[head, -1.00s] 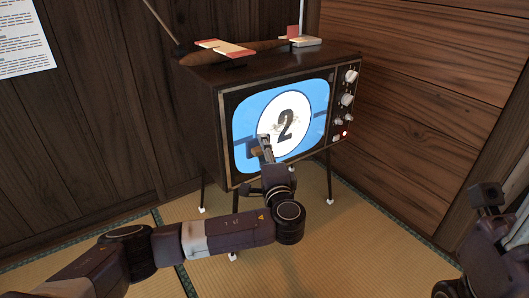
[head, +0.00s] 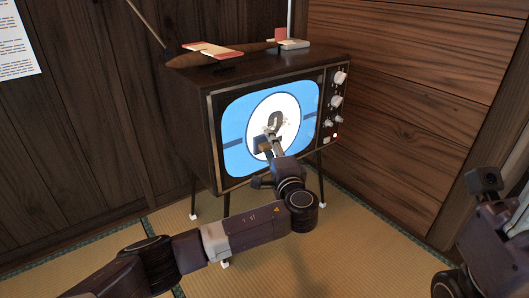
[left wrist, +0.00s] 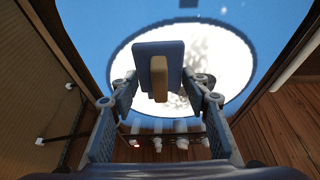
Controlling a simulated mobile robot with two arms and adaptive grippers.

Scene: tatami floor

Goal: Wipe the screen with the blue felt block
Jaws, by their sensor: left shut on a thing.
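The TV screen (head: 238,122) is lit blue with a white circle and a dark digit, partly hidden by my gripper. Faint smudges show on the circle in the head view, and grey blotches in the left wrist view. My left gripper (head: 274,143) is shut on the wooden handle of the blue felt block (left wrist: 144,66). The block (head: 261,146) is in front of the circle's lower part. I cannot tell whether it touches the glass. My right gripper (head: 484,182) is at the right edge, away from the TV; its jaws are unclear.
The dark wooden TV cabinet (head: 185,108) stands on thin legs on the tatami (head: 340,255). Knobs (head: 337,102) line its right side. A model plane (head: 222,52) and antenna (head: 150,24) are on top. Wooden walls stand close behind and to the right.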

